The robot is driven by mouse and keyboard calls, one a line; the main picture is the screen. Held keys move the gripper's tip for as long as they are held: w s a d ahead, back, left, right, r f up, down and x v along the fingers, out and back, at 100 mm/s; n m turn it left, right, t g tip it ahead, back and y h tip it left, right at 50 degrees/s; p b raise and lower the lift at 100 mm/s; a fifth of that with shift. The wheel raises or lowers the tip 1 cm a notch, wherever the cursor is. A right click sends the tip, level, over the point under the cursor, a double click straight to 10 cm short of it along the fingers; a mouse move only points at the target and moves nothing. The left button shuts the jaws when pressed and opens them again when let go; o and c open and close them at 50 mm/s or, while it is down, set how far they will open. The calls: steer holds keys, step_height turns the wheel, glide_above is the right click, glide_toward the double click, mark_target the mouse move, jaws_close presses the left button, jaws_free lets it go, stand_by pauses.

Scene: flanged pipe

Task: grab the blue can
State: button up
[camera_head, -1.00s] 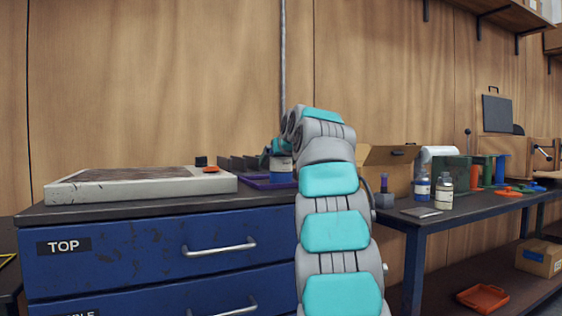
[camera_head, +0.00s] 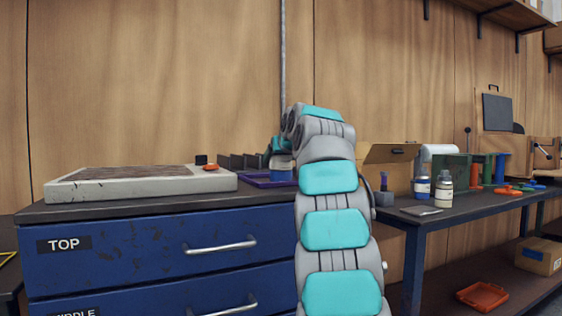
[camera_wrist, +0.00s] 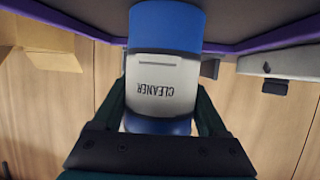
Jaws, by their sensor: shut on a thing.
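The blue can (camera_head: 281,164) has a white label band and is seen at the purple tray (camera_head: 256,182) on the blue cabinet. In the wrist view the blue can (camera_wrist: 162,75) fills the middle, its "CLEANER" label upside down in the picture. My gripper (camera_wrist: 162,108) has a dark finger on each side of the can and is shut on it. In the head view my arm hides part of the gripper (camera_head: 279,146) and the tray's right side. I cannot tell whether the can touches the tray floor.
A pale slab (camera_head: 140,186) with an orange item (camera_head: 211,167) lies left on the cabinet top. Grey dividers (camera_head: 240,161) stand behind the tray. A workbench (camera_head: 470,206) at the right holds a blue-and-white bottle (camera_head: 422,187), a white bottle (camera_head: 444,191) and an open cardboard box (camera_head: 392,166).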

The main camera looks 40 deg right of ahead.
jaws_close()
steer(key=shift+r, duration=0.2)
